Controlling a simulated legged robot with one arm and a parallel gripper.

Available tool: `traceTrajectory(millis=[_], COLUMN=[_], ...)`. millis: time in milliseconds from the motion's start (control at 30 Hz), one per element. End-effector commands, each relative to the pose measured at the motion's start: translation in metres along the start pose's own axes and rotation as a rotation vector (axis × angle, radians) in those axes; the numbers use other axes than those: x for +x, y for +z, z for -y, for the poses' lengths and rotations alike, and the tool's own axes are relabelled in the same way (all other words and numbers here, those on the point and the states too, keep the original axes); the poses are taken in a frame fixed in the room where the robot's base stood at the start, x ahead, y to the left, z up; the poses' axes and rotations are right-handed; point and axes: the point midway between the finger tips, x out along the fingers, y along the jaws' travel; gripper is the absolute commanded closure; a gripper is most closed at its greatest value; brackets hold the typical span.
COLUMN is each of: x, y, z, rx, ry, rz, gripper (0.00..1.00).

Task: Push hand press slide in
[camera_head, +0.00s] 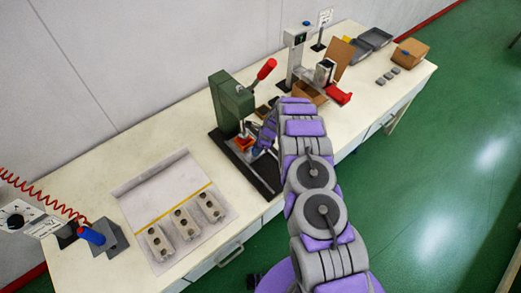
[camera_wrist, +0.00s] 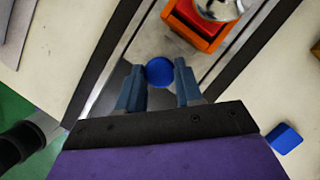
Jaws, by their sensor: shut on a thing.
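The green hand press (camera_head: 228,103) with a red-handled lever (camera_head: 265,70) stands on a dark base on the bench. Its slide holds an orange holder (camera_head: 243,143), which shows in the wrist view (camera_wrist: 195,25) with a metal press part above it. My gripper (camera_wrist: 160,75) is shut on a round blue knob (camera_wrist: 159,71) on the slide rail, in front of the orange holder. A gap of bare metal rail separates the knob from the holder. In the head view my arm partly hides the gripper and knob.
Left of the press lies a white sheet with several grey moulds (camera_head: 186,223). A blue-handled tool (camera_head: 90,234) stands at the left end. A second station with a red part (camera_head: 338,94), a cardboard box (camera_head: 411,53) and grey trays (camera_head: 375,38) stand to the right.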

Motion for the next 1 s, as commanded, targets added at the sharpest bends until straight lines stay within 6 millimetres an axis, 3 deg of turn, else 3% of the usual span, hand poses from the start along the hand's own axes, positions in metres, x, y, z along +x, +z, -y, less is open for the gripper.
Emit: traceTrajectory(millis=[467, 500, 733, 1000], x=[0.0028, 0.0028, 0.0016, -0.0012], y=[0.0081, 0.0085, 0.0059, 0.0032], z=[0.0058, 0.0061, 0.0044, 0.0042], rx=[-0.003, -0.003, -0.002, -0.001], ry=[-0.005, -0.005, -0.004, -0.002], rz=[0.001, 0.001, 0.001, 0.003], gripper=[1.00, 0.62, 0.41, 0.41])
